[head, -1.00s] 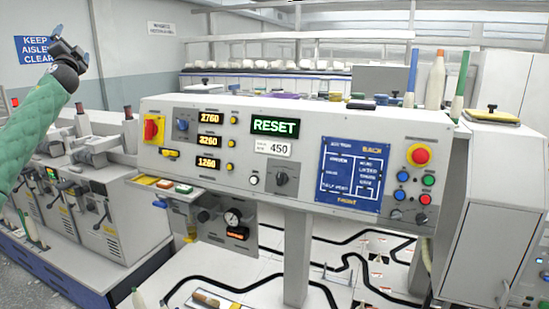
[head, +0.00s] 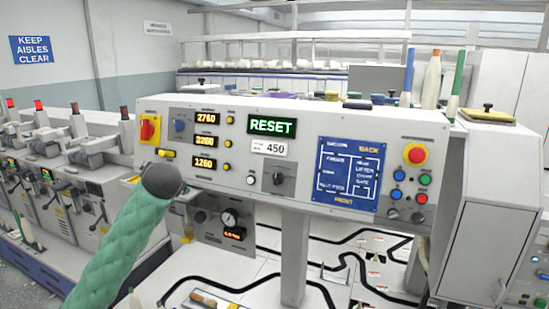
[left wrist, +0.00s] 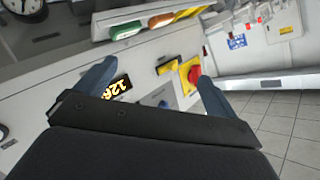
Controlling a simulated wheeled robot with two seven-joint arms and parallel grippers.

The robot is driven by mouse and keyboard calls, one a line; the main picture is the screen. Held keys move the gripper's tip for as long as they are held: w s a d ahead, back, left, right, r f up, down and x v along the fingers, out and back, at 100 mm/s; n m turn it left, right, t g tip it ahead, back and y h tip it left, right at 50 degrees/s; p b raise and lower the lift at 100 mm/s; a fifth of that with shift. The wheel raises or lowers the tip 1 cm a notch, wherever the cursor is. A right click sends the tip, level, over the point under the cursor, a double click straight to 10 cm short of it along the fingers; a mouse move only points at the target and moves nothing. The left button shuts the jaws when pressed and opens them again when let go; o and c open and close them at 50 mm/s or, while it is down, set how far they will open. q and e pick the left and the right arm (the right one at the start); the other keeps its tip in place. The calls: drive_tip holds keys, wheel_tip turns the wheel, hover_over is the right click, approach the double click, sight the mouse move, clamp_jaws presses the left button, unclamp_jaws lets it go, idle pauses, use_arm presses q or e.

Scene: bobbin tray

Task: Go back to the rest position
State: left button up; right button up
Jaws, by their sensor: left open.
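My left arm, in a green padded sleeve, rises from the bottom left of the head view and ends in a dark grey joint in front of the control panel (head: 290,120). The gripper itself is hidden behind that joint there. In the left wrist view my left gripper (left wrist: 156,76) shows two blue fingers spread apart, with nothing between them but the panel face beyond. I cannot tell the exact gap to the panel. My right gripper is in neither view.
The panel bears a red and yellow switch (head: 150,129), a green RESET display (head: 273,125) and a red button (head: 416,154). Machines with grey heads (head: 45,140) line the left. A white cabinet (head: 490,215) stands right. Tiled floor (left wrist: 285,130) shows in the left wrist view.

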use_arm(q)
drive_tip(key=s+d+f+g+h, duration=0.25)
drive_tip(key=s+d+f, duration=0.35)
drive_tip(key=s+f, duration=0.45)
drive_tip(key=s+d+f+g+h, duration=0.1)
drive_tip(key=s+d+f+h, duration=0.3)
drive_tip(key=s+f, duration=0.7)
drive_tip(key=s+d+f+g, duration=0.3)
drive_tip(key=s+f+g, duration=0.1)
drive_tip(key=s+f, duration=0.9)
drive_tip(key=s+d+f+n+g, duration=0.1)
drive_tip(key=s+d+f+g, duration=0.2)
drive_tip(key=s+f, duration=1)
drive_tip(key=s, duration=0.7)
drive_tip(key=shift+f+g, duration=0.2)
drive_tip(key=shift+g, duration=0.15)
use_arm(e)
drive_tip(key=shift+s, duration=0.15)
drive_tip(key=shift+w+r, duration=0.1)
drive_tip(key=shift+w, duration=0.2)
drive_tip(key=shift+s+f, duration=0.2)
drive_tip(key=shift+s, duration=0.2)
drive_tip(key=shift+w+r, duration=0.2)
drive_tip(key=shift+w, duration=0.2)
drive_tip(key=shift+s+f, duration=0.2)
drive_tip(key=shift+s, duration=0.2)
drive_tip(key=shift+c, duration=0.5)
